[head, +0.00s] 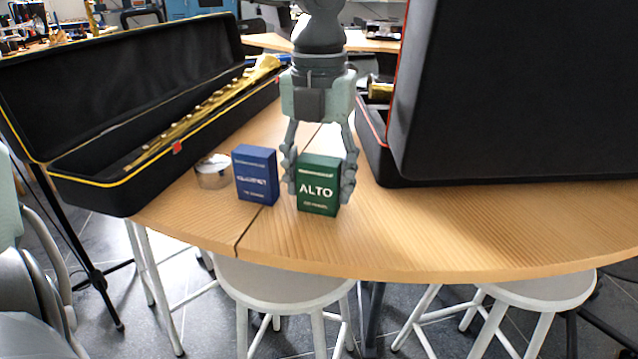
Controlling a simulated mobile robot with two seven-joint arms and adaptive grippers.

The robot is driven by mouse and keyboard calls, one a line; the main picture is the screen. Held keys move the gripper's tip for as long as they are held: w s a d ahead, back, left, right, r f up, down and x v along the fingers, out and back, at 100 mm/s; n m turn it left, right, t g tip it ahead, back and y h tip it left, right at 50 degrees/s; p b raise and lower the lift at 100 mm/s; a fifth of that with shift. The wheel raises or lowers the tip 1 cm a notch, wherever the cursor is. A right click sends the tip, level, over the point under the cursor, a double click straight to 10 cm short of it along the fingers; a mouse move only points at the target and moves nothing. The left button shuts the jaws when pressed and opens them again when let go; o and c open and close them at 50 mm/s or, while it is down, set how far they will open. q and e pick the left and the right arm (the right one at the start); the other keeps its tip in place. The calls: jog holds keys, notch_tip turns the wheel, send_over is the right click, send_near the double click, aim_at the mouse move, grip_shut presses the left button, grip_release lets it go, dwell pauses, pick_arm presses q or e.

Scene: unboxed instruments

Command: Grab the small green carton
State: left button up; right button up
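The small green carton (318,193), labelled ALTO, is upright near the front of the wooden table, in the middle of the head view. My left gripper (319,178) comes down over it from above. One finger lies along each side of the carton, with no gap showing, so the gripper looks shut on it. The fingers cover parts of its side edges. The carton's base looks at table level; I cannot tell whether it is touching the wood. My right gripper is not in view.
A blue carton (256,176) stands just left of the green one, beside a small round tin (212,171). An open black case (110,190) with a brass instrument lies left; a big black case (515,100) stands right. The table (450,235) is clear at front right.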

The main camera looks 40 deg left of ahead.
pick_arm(q)
jog(key=c, duration=0.6)
jog(key=shift+r, duration=0.1)
jog(key=shift+c, duration=0.2)
